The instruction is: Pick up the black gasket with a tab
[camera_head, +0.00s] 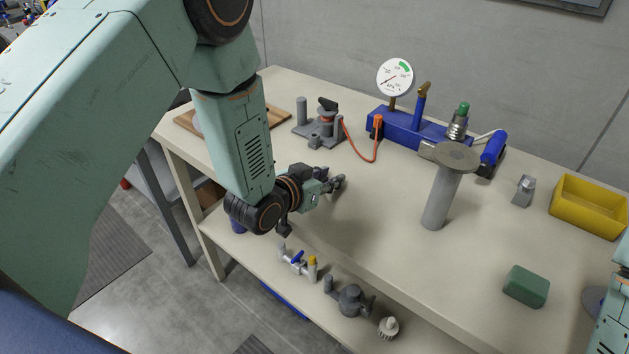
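I cannot make out a black gasket with a tab anywhere in this view. My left gripper (337,182) is over the left-middle part of the beige workbench (390,235), pointing right. Its fingers are small and partly overlap, so I cannot tell whether they are open or shut, or whether anything is between them. My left arm hides part of the bench's left end. Part of my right arm shows at the lower right edge; its gripper is out of view.
A grey pedestal (441,198) stands mid-bench. Behind it are a blue pump unit with a gauge (394,77) and a grey fixture (318,124). A yellow bin (588,207) and green block (526,286) are at right. Valve fittings (350,298) lie on the lower shelf.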

